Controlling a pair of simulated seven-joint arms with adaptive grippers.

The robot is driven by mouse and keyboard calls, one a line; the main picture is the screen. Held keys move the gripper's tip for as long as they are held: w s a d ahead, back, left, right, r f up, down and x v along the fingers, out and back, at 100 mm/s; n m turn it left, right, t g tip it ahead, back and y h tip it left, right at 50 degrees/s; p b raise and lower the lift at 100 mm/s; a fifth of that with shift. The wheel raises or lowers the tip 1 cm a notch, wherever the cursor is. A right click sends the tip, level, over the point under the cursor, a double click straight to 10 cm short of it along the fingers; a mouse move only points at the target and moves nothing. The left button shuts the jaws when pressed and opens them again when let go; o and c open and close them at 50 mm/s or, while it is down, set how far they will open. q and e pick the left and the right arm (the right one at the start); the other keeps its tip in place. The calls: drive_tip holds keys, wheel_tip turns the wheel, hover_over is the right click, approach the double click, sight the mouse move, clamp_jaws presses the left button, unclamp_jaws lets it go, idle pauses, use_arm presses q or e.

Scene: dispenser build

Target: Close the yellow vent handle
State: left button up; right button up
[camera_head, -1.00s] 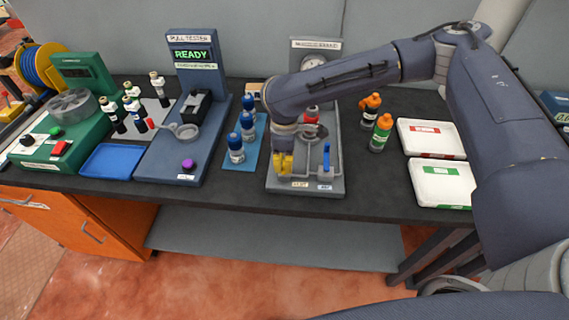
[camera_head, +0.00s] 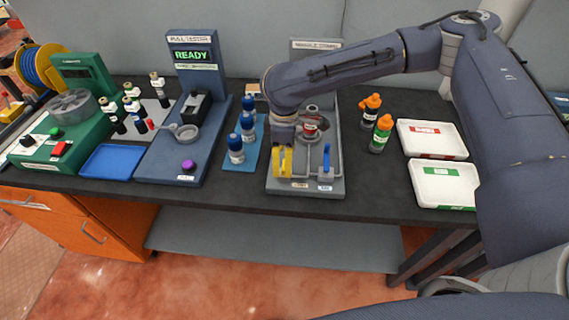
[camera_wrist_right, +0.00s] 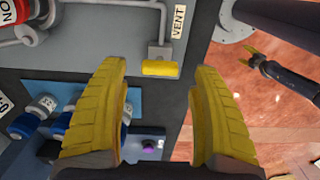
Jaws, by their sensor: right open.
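The yellow vent handle (camera_wrist_right: 160,69) shows in the right wrist view as a short yellow grip on a grey metal stem, beside the VENT label (camera_wrist_right: 179,21). My right gripper (camera_wrist_right: 156,80) is open, with its yellow fingers on either side of the handle and a visible gap to each. In the head view my right gripper (camera_head: 283,161) points down over the left front of the grey fixture (camera_head: 306,185); there I cannot separate the handle from the yellow fingers. What looks like my left gripper (camera_wrist_right: 255,55) shows small over the floor, its jaw state unclear.
Blue-capped bottles (camera_head: 236,148) stand close left.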

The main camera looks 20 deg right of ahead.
wheel_tip(320, 180, up, 9)
idle(0.4)
idle(0.4)
